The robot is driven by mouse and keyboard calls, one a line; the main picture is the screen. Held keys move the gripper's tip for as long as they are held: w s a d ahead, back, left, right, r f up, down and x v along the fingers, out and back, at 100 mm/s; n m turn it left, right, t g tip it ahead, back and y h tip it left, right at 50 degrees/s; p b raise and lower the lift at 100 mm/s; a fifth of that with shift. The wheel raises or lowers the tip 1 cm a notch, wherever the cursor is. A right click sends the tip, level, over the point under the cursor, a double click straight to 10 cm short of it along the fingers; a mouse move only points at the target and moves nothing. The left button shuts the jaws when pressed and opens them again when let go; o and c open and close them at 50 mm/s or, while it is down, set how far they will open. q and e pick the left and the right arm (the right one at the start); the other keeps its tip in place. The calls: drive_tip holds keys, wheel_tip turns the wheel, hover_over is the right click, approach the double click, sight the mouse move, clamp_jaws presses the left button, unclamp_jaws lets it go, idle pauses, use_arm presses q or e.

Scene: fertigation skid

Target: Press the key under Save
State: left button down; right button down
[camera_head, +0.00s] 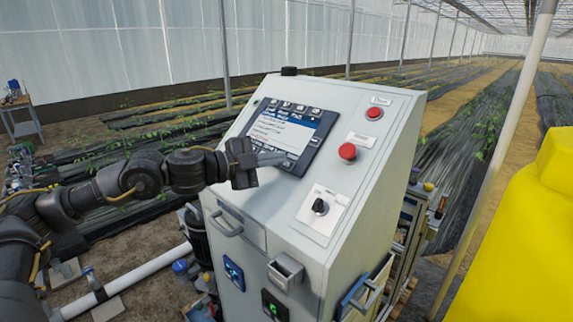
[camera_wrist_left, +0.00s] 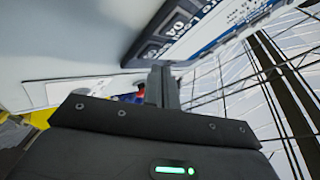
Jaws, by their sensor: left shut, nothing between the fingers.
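The control panel (camera_head: 290,134) is a dark-framed screen on the sloped face of a white cabinet, with a row of keys along its top edge and more keys along its lower edge. The key labels are too small to read in the head view, so I cannot tell which key is under Save. My left gripper (camera_head: 272,158) is shut and empty, its fingertips at the lower left part of the panel; I cannot tell whether they touch it. In the left wrist view the shut fingers (camera_wrist_left: 163,85) point toward the panel's edge (camera_wrist_left: 180,35). My right gripper is not in view.
The cabinet (camera_head: 262,212) also carries a red mushroom button (camera_head: 347,151), a smaller red button (camera_head: 374,113) and a black rotary knob (camera_head: 320,206). A handle (camera_head: 227,224) sticks out below the slope. A yellow tank (camera_head: 525,240) stands at the right.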

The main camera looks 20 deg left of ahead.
use_arm(q)
drive_tip(key=shift+f, duration=0.1)
drive_tip(key=shift+w+d+f, duration=0.1)
drive_tip(key=shift+w+f, duration=0.15)
drive_tip(key=shift+w, duration=0.05)
drive_tip(key=shift+w+d+f+b, duration=0.1)
drive_tip(key=shift+w+f+b, duration=0.1)
drive_tip(key=shift+f+b, duration=0.1)
idle(1.0)
drive_tip(key=shift+r, duration=0.1)
drive_tip(key=shift+s+a+r+p, duration=0.2)
drive_tip(key=shift+s+r+p, duration=0.3)
drive_tip(key=shift+s+a+r+p, duration=0.1)
drive_tip(key=shift+s+r+p, duration=0.05)
drive_tip(key=shift+r+p, duration=0.2)
drive_tip(key=s+r+p, duration=0.2)
drive_tip(key=s+r, duration=0.1)
drive_tip(key=shift+a, duration=0.4)
